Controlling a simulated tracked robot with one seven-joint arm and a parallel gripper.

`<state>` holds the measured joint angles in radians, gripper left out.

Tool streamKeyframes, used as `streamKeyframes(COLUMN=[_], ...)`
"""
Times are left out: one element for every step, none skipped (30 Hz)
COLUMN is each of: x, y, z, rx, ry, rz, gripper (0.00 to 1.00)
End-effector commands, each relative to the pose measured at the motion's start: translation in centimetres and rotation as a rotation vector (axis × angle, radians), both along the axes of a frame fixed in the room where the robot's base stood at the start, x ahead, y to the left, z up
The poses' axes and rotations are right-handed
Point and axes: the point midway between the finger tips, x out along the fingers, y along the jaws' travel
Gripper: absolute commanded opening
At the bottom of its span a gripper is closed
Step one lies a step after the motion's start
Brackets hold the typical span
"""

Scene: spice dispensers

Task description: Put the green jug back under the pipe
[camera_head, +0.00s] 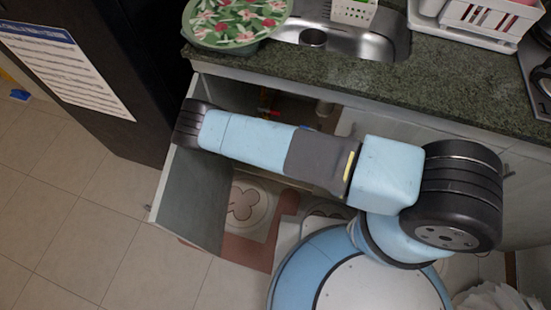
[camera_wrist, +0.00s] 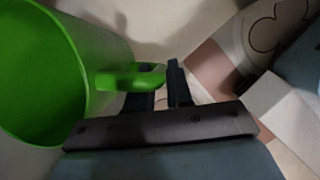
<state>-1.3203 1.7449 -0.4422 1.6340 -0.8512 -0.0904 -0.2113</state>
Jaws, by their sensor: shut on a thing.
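The green jug (camera_wrist: 75,75) fills the left of the wrist view, its wide open mouth toward the camera. My gripper (camera_wrist: 160,80) is shut on the jug's handle (camera_wrist: 130,78), which reaches in between the two dark fingers. In the head view, the jug and my gripper are hidden behind my arm and the cabinet front. I cannot tell how far the jug is from the pipe.
An open grey cabinet door (camera_head: 190,200) stands left of my arm. A mat with a paw design (camera_head: 248,204) lies on the floor beside it. The dark stone counter (camera_head: 440,85) with the steel sink (camera_head: 385,40) overhangs the cabinet. A dark tall unit (camera_head: 140,60) stands left.

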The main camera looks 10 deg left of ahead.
Motion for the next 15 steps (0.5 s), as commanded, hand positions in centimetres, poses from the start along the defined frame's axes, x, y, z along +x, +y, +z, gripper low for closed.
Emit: streamKeyframes(x=[0.8,1.2,1.7,2.1,2.3,2.7,2.9,3.2,3.7,3.9,4.2,4.5,4.7,4.9,5.1], y=[0.2,0.4,0.5,0.7,0.8,0.9,1.0,1.2,1.4,1.5,1.6,1.7,1.8,1.8,2.0], z=[-0.4,-0.5,-0.7,-0.9,-1.5,-2.0,-2.4,-2.8,-3.3,-3.6,-4.0,-4.4,-4.7,-4.9,-5.2], rx=[0.002,0.003,0.002,0.004,0.002,0.001,0.001,0.002,0.003,0.002,0.002,0.001,0.001,0.001,0.002], ry=[0.000,0.001,0.000,0.000,0.001,0.001,0.002,0.000,0.001,0.000,0.001,0.001,0.000,0.000,0.000], rz=[-0.006,-0.006,-0.006,-0.006,-0.005,-0.004,-0.004,-0.005,-0.006,-0.006,-0.006,-0.005,-0.006,-0.007,-0.006], gripper=[0.00,0.00,0.00,0.00,0.00,0.00,0.00,0.00,0.00,0.00,0.00,0.00,0.00,0.00,0.00])
